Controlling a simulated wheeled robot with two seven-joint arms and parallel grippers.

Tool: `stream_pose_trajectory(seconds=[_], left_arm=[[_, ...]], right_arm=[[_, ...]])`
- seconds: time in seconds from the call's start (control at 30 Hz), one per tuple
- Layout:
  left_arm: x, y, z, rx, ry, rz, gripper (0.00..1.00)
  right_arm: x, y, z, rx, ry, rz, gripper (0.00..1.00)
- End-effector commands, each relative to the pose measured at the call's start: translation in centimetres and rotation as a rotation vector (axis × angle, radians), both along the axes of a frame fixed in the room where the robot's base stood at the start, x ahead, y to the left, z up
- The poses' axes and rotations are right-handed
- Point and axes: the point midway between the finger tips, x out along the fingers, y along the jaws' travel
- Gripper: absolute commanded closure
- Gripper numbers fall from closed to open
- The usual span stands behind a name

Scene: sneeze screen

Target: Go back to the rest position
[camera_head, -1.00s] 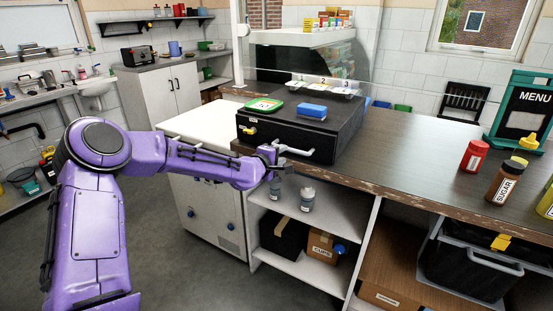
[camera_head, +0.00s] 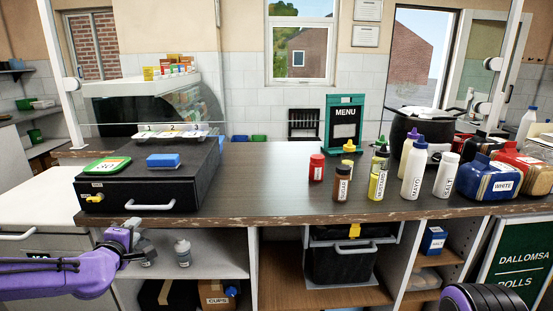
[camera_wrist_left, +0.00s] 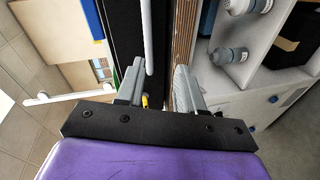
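My left gripper (camera_head: 126,238) is in the lower left of the head view, at the front of the counter, left of and below the black cash drawer's (camera_head: 185,190) white handle (camera_head: 150,205). In the left wrist view, my left gripper (camera_wrist_left: 158,88) has its two fingers apart with nothing held between them. The drawer handle also shows in the wrist view (camera_wrist_left: 147,35), beyond the fingers. The drawer is shut. My right gripper is out of view; only a purple and black part of my right arm shows at the bottom right.
Grey bottles (camera_head: 183,251) and a black bin (camera_head: 345,262) sit on shelves underneath. The counter middle is clear.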

Motion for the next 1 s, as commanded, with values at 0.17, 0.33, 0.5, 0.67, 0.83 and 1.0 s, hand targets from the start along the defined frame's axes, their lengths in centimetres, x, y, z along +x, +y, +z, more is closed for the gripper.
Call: stream_pose_trajectory(seconds=[0.17, 0.33, 0.5, 0.67, 0.83, 1.0], left_arm=[[-7.5, -6.6, -14.2, 0.289, 0.377, -0.079, 0.63], [-18.4, -9.9, -24.8, 0.508, 0.718, -0.210, 0.63], [-30.9, -11.8, -31.6, 0.652, 1.022, -0.386, 0.63], [-38.2, -12.8, -34.6, 0.704, 1.181, -0.532, 0.63], [-40.0, -12.9, -35.3, 0.703, 1.218, -0.557, 0.63], [-40.0, -12.9, -35.3, 0.703, 1.218, -0.557, 0.63]], right_arm=[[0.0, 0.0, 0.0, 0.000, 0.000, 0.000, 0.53], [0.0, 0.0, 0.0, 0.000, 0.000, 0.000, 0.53], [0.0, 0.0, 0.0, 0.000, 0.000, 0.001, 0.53], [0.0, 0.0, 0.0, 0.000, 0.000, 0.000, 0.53], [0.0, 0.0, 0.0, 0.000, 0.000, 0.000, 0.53], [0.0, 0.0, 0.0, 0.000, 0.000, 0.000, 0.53]])
